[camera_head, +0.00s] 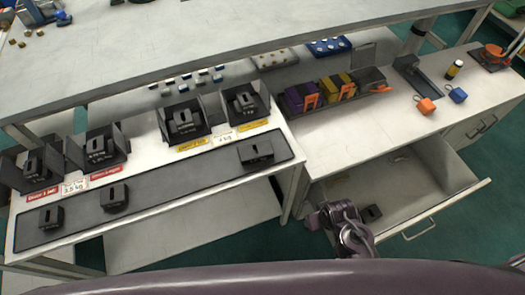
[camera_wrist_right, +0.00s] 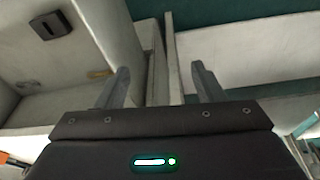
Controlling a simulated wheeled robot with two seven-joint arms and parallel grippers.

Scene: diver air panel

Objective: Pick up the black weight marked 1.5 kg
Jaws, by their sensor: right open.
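Black weights stand in holders on the left bench: one at far left (camera_head: 37,167), then a second (camera_head: 100,147), a third (camera_head: 184,122) and a fourth (camera_head: 243,101). Three more black weights sit on the dark mat: left (camera_head: 51,216), middle (camera_head: 115,197) and right (camera_head: 256,152). A small black block, seemingly a weight (camera_head: 372,213), lies in the open drawer; it also shows in the wrist view (camera_wrist_right: 52,24). Which weight is marked 1.5 kg cannot be read. My right gripper (camera_head: 338,214) is near the drawer's left side, open and empty (camera_wrist_right: 160,70). My left gripper is out of view.
The open drawer (camera_head: 440,165) juts out below the right counter (camera_head: 340,140). Purple and yellow blocks (camera_head: 320,92) and orange (camera_head: 426,106) and blue (camera_head: 457,95) items stand on that counter. The dark mat (camera_head: 185,185) has bare room in its middle. A raised shelf (camera_head: 200,40) overhangs behind.

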